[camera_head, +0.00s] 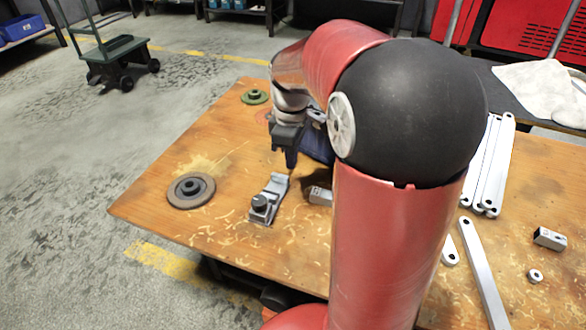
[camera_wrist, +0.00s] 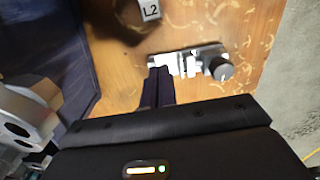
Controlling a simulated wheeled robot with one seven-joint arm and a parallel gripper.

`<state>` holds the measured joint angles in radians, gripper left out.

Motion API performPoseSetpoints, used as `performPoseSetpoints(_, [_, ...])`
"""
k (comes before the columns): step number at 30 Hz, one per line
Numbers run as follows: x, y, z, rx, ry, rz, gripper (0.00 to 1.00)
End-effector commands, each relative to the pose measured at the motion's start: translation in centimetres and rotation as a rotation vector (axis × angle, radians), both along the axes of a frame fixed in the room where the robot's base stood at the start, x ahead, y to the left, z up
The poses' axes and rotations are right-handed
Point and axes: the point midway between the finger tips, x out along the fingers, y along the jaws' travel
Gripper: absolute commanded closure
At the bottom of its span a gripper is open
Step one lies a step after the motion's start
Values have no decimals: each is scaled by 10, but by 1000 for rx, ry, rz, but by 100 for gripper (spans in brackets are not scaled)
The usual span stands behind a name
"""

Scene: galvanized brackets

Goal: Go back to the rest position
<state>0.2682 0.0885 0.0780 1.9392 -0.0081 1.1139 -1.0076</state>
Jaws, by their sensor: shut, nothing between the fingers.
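My gripper (camera_head: 290,160) hangs above the wooden table, pointing down, shut and empty. In the wrist view the shut fingers (camera_wrist: 158,85) show in front of a grey metal clamp fixture with a dark knob (camera_wrist: 190,62). In the head view this fixture (camera_head: 268,200) lies on the table just below and left of the gripper, apart from it. My red arm with its black joint cover blocks much of the middle of the head view.
The table (camera_head: 230,150) holds a brown disc (camera_head: 190,190), a green disc (camera_head: 255,97), a small metal block (camera_head: 320,196) partly hidden by my arm, and galvanized bars (camera_head: 490,165) at right. Dark blue cloth-like material (camera_wrist: 45,55) is beside the gripper. A white cloth (camera_head: 545,90) lies at back right.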

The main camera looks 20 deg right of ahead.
Motion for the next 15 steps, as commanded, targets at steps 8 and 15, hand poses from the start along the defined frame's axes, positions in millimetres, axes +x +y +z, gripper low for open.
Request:
performPoseSetpoints(8, [0,0,22,0,0,0,100])
performPoseSetpoints(15, [-13,9,38,-10,-37,-55,100])
